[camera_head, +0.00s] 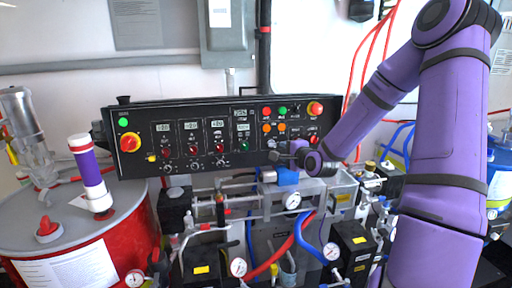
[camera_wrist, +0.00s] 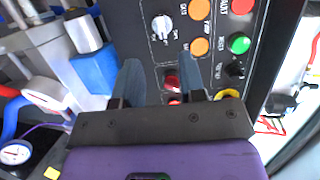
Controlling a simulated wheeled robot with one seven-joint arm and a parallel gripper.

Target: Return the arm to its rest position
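My purple arm reaches in from the right of the head view. My gripper (camera_head: 283,155) is in front of the lower right part of the black control panel (camera_head: 180,112). In the wrist view my gripper (camera_wrist: 160,78) has its two dark fingers apart. The panel face and a red switch (camera_wrist: 171,80) show between them, and nothing is held. I cannot tell whether a fingertip touches the panel.
Below my gripper are a blue block (camera_head: 287,176), pipes and a pressure gauge (camera_head: 293,201). A red drum (camera_head: 118,241) with a grey lid stands at left. Red hoses and a grey electrical box (camera_head: 228,40) are on the wall behind.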

